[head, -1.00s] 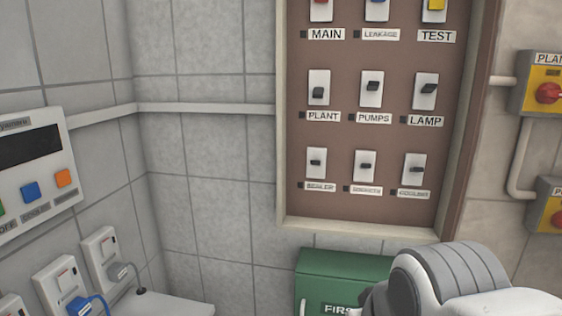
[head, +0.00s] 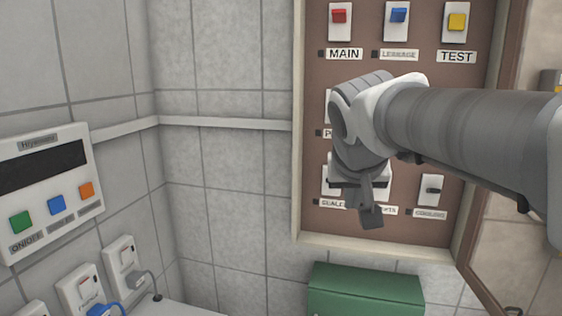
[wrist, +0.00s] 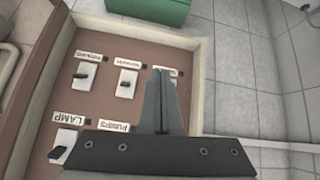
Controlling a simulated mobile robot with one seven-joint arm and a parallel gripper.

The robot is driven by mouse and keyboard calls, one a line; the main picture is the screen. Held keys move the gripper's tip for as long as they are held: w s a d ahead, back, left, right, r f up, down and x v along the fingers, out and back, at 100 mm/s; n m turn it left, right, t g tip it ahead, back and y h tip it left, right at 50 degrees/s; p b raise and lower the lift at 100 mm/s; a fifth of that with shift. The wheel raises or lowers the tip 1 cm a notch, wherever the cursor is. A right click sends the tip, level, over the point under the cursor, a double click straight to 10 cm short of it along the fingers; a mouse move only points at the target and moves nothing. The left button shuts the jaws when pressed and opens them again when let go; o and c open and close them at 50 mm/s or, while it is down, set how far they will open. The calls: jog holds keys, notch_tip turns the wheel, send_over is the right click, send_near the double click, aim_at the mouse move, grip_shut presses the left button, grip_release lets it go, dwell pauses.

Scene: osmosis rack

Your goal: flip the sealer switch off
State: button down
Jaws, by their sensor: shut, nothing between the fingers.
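The sealer switch (head: 327,182) is at the left of the bottom row on the brown panel (head: 315,225). Only the left part of its white plate shows past my gripper (head: 371,217), and its lever is hidden. The sealer label (head: 331,203) below it is partly visible. My gripper is shut and empty, its fingertips pointing down in front of the bottom row, right of the sealer label in the picture. In the wrist view the shut fingers (wrist: 164,75) cover the sealer switch and part of its label. Contact cannot be told.
The cooling switch (head: 431,190) is right of my gripper; the middle bottom switch is mostly hidden. Main (head: 340,17), leakage (head: 397,17) and test (head: 456,21) switches are above. A green box (head: 365,290) is below the panel. A control box (head: 45,190) hangs on the left wall.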

jog(key=w+a+r+m+t+p, duration=0.1)
jog(key=w+r+t, duration=0.1)
jog(key=w+r, duration=0.6)
jog(key=w, duration=0.4)
jog(key=shift+w+a+r+m+h+p, duration=0.25)
jog(key=shift+w+m+h+p, duration=0.05)
jog(key=shift+h+p, duration=0.1)
jog(key=p+x, duration=0.1)
jog(key=x, duration=0.9)
jog(key=f, duration=0.1)
jog(key=s+f, duration=0.1)
jog(key=f, duration=0.1)
jog(key=shift+s+a, duration=0.2)
jog(key=shift+s+f, duration=0.15)
jog(key=shift+f, duration=0.25)
jog(key=shift+a+f+b, duration=0.1)
jog(key=shift+f+b, duration=0.15)
jog(key=shift+b, duration=0.8)
jog(key=shift+r+b, duration=0.1)
jog(key=shift+b, duration=0.35)
